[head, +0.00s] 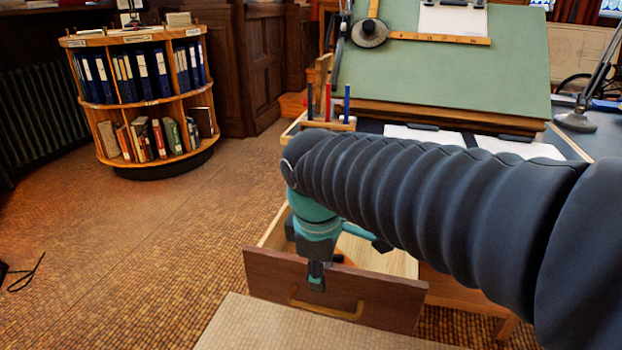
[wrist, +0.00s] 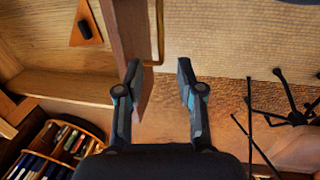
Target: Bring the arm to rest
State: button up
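My gripper (head: 317,278) hangs down at the end of my dark ribbed arm, at the front of an open wooden drawer (head: 388,301). In the wrist view my gripper (wrist: 160,78) is open, its two fingers apart with nothing held between them. The left finger overlaps the top edge of the drawer front (wrist: 128,25); I cannot tell whether it touches. The right finger is over the outer side. The brass drawer handle (head: 325,308) is on the front and also shows in the wrist view (wrist: 160,30). My arm hides part of the drawer.
Inside the drawer is an orange-brown triangular piece (wrist: 87,28). A green drafting board (head: 450,75) stands behind my arm. A round bookshelf (head: 150,108) stands left, with clear floor between. Black thin legs (wrist: 285,112) show right.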

jog(key=s+d+f+m+t, duration=0.2)
jog(key=s+d+m+t, duration=0.1)
jog(key=s+d+m, duration=0.6)
jog(key=d+m, duration=0.4)
jog(key=m, duration=0.1)
jog(key=shift+y, duration=0.3)
